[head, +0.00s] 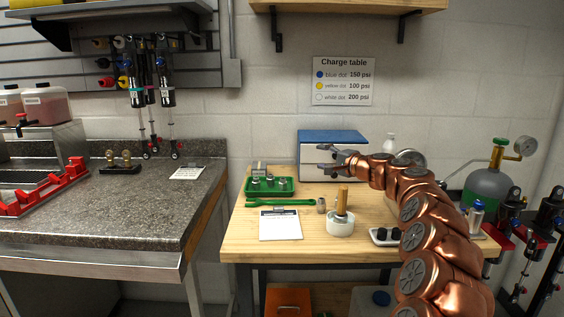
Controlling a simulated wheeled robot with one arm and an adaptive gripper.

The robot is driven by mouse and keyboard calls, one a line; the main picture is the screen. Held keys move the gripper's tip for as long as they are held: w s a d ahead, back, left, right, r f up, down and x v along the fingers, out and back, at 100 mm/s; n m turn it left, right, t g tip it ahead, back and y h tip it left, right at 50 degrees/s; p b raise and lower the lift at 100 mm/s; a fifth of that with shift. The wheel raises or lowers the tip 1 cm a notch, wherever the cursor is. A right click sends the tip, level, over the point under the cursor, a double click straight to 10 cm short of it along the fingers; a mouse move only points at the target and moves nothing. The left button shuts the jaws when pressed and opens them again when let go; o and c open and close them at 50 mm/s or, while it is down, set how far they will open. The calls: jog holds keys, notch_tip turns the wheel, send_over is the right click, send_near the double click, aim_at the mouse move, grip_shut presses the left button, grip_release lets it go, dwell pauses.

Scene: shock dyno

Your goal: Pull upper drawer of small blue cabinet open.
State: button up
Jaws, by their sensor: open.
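The small cabinet (333,137) stands at the back of the wooden table, against the wall. It has a blue top and a pale front. My gripper (320,157) is open in front of the cabinet, its fingers pointing left, one above the other. Nothing shows between the fingers. The gripper and wrist cover part of the cabinet's front, and the drawer edges and handles are too small or hidden to make out. I cannot tell whether the gripper touches the cabinet.
On the wooden table (245,233) are a green tray (256,193), a green wrench (280,203), a clipboard (280,226) and a white round pot with a wooden handle (340,228). A gas cylinder (487,187) stands right. A grey counter (120,215) is left.

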jog(key=s+a+r+n+g+p, duration=0.2)
jog(key=s+a, duration=0.4)
jog(key=s, duration=0.3)
jog(key=s+a+r+n+g+y+p, duration=0.1)
jog(key=s+a+r+n+g+p, duration=0.1)
jog(key=s+a+n+g, duration=0.2)
jog(key=shift+s+a+r+g+p, duration=0.45)
jog(key=shift+s+a, duration=1.15)
jog(key=shift+s, duration=1.6)
jog(key=shift+s+f, duration=0.1)
